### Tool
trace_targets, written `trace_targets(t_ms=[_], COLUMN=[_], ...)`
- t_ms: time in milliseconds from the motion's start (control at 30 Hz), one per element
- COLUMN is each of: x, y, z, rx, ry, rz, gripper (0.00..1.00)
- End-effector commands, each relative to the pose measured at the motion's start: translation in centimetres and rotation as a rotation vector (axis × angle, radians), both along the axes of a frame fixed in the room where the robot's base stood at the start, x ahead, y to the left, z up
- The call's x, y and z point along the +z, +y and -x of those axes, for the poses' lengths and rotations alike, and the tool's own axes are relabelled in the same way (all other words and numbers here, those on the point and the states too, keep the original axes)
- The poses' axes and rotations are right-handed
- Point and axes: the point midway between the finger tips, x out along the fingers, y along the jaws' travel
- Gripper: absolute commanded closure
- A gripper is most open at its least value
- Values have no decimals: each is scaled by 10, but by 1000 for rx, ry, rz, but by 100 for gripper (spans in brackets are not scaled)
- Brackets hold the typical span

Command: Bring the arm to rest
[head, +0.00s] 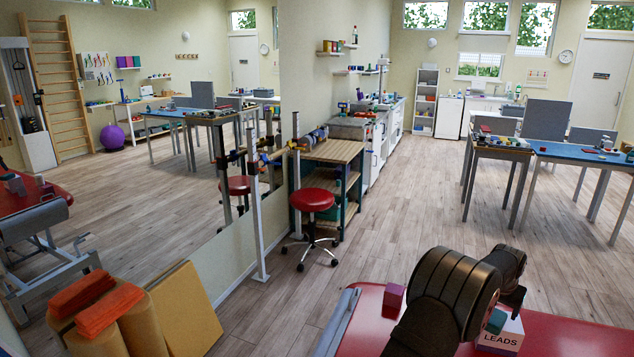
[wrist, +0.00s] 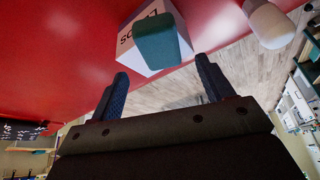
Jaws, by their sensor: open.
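My gripper (wrist: 160,74) is open in the wrist view, with two dark blue fingers apart and nothing between them. A teal block (wrist: 158,46) shows just beyond the fingertips, in front of a white box with dark lettering (wrist: 130,40). In the head view the box (head: 502,337) reads "LEADS" and stands on a red padded table (head: 580,340); the teal block (head: 496,321) is at its upper left. I cannot tell whether the block rests on or in the box. In the head view my dark arm hides most of my gripper.
A purple-pink block (head: 393,297) stands on the red table, left of my arm. A pale rounded object (wrist: 268,24) is near the box in the wrist view. A red stool (head: 311,201) and wooden shelf unit (head: 335,152) stand farther off.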

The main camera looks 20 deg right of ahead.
Motion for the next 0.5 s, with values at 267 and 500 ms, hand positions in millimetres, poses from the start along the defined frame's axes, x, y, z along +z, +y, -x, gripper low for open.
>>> trace_targets(t_ms=[267, 500], x=[-46, -40], y=[-17, -22], z=[-7, -9], rx=[0, 0], ry=[0, -1], rz=[-1, 3], gripper=[26, 26])
